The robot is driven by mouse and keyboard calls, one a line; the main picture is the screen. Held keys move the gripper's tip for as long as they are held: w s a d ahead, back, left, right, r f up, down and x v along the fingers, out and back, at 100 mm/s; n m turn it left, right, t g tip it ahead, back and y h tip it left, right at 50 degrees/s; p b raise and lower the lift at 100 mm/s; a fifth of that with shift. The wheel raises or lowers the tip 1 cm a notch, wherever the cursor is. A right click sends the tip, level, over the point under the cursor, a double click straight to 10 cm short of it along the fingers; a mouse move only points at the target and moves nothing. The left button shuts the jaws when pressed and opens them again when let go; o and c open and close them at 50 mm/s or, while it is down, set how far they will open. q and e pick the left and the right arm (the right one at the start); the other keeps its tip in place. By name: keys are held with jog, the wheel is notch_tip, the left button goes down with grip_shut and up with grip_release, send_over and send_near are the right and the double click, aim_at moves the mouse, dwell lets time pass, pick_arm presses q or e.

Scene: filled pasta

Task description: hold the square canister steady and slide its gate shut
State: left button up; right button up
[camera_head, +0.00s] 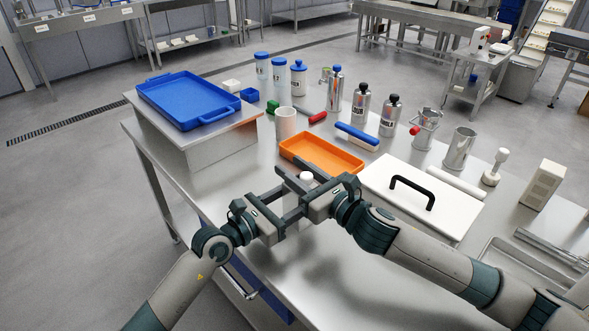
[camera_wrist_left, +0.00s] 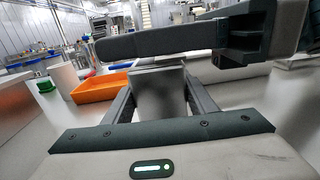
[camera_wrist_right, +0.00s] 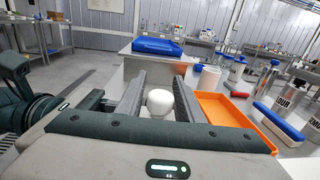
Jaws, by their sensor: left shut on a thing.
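My left gripper (camera_head: 291,200) is shut on a plain grey square-sided body (camera_wrist_left: 160,95), which I take for the square canister. It shows between the fingers in the left wrist view, and is mostly hidden by the grippers in the head view. A white rounded piece (camera_head: 306,177) shows just beyond; in the right wrist view it (camera_wrist_right: 160,101) lies between the right fingers. I cannot tell whether it belongs to the gate, which I cannot make out. My right gripper (camera_head: 297,172) is open around it, close against the left gripper. Its dark finger (camera_wrist_left: 160,43) crosses above the canister.
An orange tray (camera_head: 321,161) lies just beyond the grippers. A white board with a black handle (camera_head: 424,206) lies to the right. A blue tray (camera_head: 199,103) rests on a raised steel stand at the left. Bottles and steel cans stand behind. The front tabletop is mostly clear.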

aim_at(311, 182)
grip_shut()
pick_arm(q)
jog(key=shift+s+d, duration=0.1)
pick_arm(e)
jog(key=x, duration=0.3)
jog(key=shift+w, duration=0.15)
jog(key=o, duration=0.9)
grip_release()
pick_arm(q)
jog(key=shift+c, duration=0.2)
pick_arm(e)
jog(key=v, duration=1.2)
